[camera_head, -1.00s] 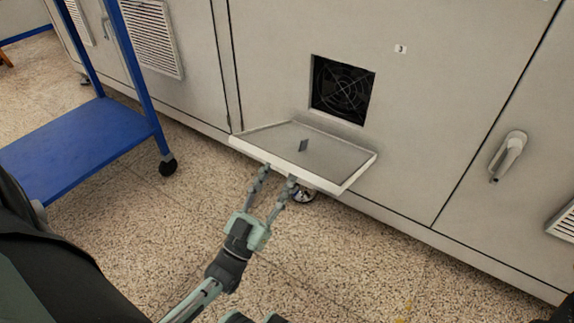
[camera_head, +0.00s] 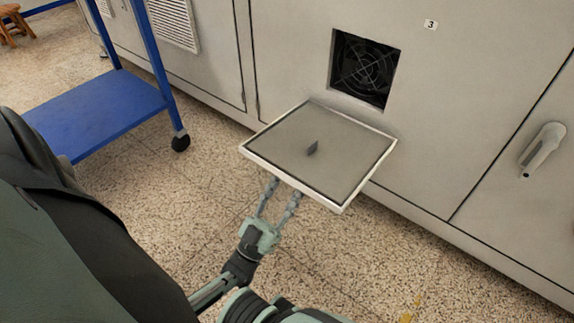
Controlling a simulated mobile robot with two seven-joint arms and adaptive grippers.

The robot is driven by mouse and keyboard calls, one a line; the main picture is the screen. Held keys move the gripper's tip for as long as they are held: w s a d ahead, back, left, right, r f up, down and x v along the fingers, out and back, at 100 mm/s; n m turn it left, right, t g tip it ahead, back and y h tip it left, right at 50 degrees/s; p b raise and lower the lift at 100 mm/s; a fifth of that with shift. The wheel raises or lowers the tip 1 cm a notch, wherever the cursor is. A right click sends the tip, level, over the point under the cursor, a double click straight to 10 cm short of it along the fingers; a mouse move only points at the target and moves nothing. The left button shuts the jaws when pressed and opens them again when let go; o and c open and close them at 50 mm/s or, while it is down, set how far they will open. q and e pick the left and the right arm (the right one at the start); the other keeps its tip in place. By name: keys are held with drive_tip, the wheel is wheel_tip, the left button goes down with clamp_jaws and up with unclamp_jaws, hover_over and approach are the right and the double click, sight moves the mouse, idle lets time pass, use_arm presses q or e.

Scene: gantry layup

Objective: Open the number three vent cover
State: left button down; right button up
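The number three vent cover (camera_head: 345,165) is a square grey panel with a pale rim and a small dark tab in its middle. It hangs swung out and down, inner face up, below the vent opening (camera_head: 364,67), where a dark fan shows. My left gripper (camera_head: 284,187) is below the cover's near left edge. Its two fingers are apart with nothing visible between them. The fingertips reach the rim, partly hidden; I cannot tell whether they touch it. My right gripper is out of view.
A small "3" label (camera_head: 431,25) is right of the opening. A grey door handle (camera_head: 542,150) is further right. A blue wheeled cart (camera_head: 95,113) stands at left, and a wooden stool (camera_head: 15,26) is far left. Speckled floor is clear in front of the cabinet.

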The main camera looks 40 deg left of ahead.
use_arm(q)
drive_tip(key=shift+w+r, duration=0.15)
drive_tip(key=c, duration=0.9)
unclamp_jaws()
drive_tip(key=v, duration=0.7)
drive_tip(key=shift+s+f, duration=0.25)
drive_tip(key=shift+f, duration=0.05)
drive_tip(key=shift+r, duration=0.1)
